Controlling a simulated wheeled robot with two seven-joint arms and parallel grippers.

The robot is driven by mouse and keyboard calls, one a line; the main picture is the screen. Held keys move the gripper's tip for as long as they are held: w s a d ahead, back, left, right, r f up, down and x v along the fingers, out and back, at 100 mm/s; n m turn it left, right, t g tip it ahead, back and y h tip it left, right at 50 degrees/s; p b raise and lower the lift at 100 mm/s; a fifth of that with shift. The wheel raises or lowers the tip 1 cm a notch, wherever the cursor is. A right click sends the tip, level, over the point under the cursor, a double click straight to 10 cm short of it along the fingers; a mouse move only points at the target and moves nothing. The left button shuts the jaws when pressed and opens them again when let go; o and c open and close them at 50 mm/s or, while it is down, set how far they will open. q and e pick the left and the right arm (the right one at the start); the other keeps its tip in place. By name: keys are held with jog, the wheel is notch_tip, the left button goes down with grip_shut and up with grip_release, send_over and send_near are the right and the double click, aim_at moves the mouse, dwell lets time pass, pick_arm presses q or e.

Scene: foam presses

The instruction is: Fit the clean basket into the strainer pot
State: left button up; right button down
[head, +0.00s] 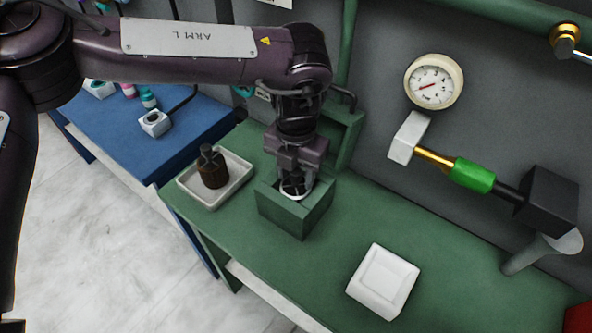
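My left gripper (294,184) points down into the open top of a square green pot (285,214), which I take to be the strainer pot, on the green bench. A small pale round piece, probably the clean basket (293,193), shows between the fingertips at the pot's mouth. The fingertips are small and partly hidden, so I cannot tell whether they grip it or how deep it sits. My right gripper is not in view.
A white square block (383,281) lies on the green bench (300,267) at the front right. A wall gauge (433,82) and a green-handled valve (471,175) are at the right. A blue table (190,130) stands at the left. The bench between pot and block is clear.

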pick_arm(q)
jog(key=shift+r, duration=0.2)
notch_tip(320, 180, up, 12)
jog(key=b, duration=0.1)
dwell(0.3)
dwell(0.5)
